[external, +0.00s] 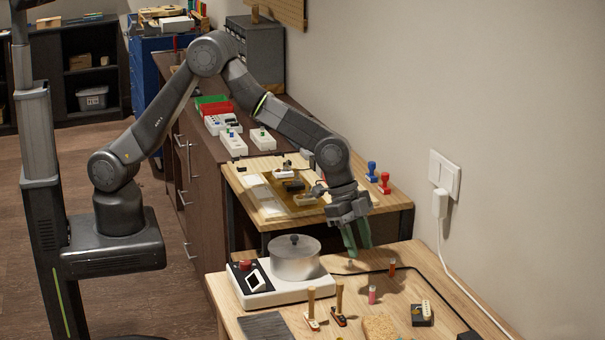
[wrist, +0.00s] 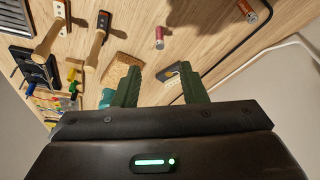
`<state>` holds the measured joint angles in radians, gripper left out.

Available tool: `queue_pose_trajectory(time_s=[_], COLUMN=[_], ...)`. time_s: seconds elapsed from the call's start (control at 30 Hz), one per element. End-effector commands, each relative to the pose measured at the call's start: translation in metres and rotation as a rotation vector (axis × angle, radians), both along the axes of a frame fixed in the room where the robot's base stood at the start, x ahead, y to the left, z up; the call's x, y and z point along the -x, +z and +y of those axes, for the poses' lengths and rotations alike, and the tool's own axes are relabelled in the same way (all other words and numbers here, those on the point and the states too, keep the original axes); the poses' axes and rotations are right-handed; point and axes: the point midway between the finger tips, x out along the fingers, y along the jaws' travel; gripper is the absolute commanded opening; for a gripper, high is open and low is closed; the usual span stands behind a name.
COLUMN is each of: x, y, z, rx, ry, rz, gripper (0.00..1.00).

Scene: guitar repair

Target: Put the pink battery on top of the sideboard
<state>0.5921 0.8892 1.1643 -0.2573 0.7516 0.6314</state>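The pink battery (external: 372,294) stands upright on the near wooden table, right of centre. In the wrist view the pink battery (wrist: 159,37) shows beyond the fingertips, clear of them. My gripper (external: 357,238) points down above the back of this table, with its green fingers apart and nothing between them. In the wrist view my gripper (wrist: 160,80) is also open and empty. A long dark brown cabinet with drawer handles, which looks like the sideboard (external: 207,183), runs along the left behind the tables.
A hot plate (external: 258,290) with a lidded pot (external: 295,258), wooden-handled tools (external: 339,304), a sponge (external: 379,327) and a black block (external: 421,316) share the table. Trays and white boxes (external: 233,142) occupy part of the cabinet top.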

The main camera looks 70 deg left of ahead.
Motion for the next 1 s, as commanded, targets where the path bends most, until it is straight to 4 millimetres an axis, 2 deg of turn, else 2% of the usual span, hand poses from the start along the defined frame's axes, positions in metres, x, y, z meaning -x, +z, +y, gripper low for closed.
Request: queue_pose_trajectory(time_s=[0.17,0.37,0.5,0.7,0.87,1.0], x=[-0.002,-0.018,-0.034,-0.049,-0.053,-0.049], y=[-0.002,-0.012,-0.013,-0.006,0.001,0.006], z=[0.003,0.022,0.034,0.040,0.036,0.029], rx=[-0.024,-0.176,-0.313,-0.490,-0.612,-0.703], ry=[-0.024,-0.201,-0.398,-0.722,-1.010,-1.286], rz=[-0.033,-0.257,-0.471,-0.757,-0.964,-1.126], gripper=[0.38,0.38,0.38,0.38,0.38,0.38])
